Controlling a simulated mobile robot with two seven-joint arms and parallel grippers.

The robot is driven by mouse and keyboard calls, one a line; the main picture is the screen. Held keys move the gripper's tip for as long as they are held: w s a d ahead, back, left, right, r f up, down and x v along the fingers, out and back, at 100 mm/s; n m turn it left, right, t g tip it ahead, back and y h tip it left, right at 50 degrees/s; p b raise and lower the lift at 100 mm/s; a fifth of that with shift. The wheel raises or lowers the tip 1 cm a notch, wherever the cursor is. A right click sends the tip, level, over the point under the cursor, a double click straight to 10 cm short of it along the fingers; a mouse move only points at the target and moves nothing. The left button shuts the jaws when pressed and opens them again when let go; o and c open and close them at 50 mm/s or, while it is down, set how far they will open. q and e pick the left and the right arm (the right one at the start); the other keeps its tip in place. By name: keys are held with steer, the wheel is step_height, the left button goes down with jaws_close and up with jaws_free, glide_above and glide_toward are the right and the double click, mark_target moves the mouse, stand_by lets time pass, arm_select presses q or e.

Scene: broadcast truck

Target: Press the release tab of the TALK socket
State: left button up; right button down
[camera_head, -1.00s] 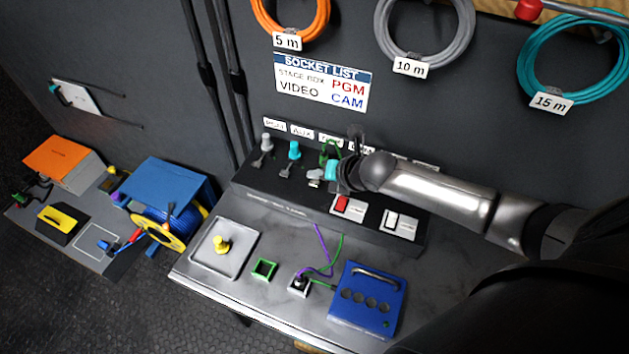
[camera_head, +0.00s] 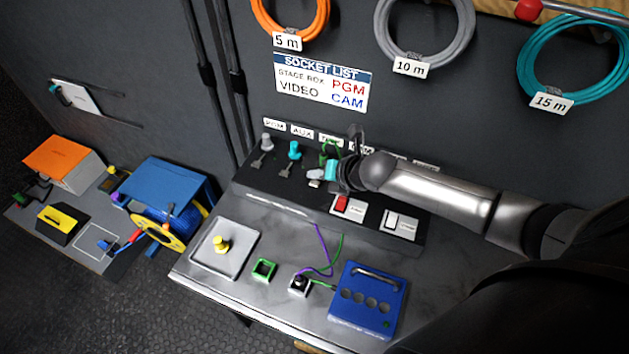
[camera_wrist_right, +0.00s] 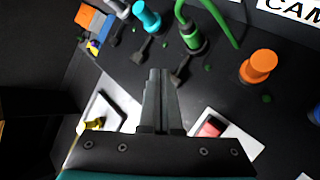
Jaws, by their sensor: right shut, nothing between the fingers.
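The TALK socket holds a green plug (camera_head: 324,158) with a green cable, third in the row on the black panel; my right arm and gripper partly cover it in the head view. In the right wrist view the green plug (camera_wrist_right: 193,38) stands clear, and its dark release tab (camera_wrist_right: 181,72) sticks out toward my gripper. My right gripper (camera_wrist_right: 158,72) is shut and empty. Its fingertips appear just left of the tab; I cannot tell whether they touch it. The right gripper (camera_head: 315,182) also shows in the head view. My left gripper is in neither view.
A grey plug (camera_head: 267,141) and a turquoise plug (camera_head: 294,149) with similar tabs stand left of the green one. An orange plug (camera_wrist_right: 258,67) is to its right. Red (camera_head: 342,203) and white (camera_head: 391,218) switches sit lower on the panel. A blue box (camera_head: 367,299) stands in front.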

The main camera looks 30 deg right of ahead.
steer(key=shift+f, duration=0.15)
steer(key=shift+f, duration=0.3)
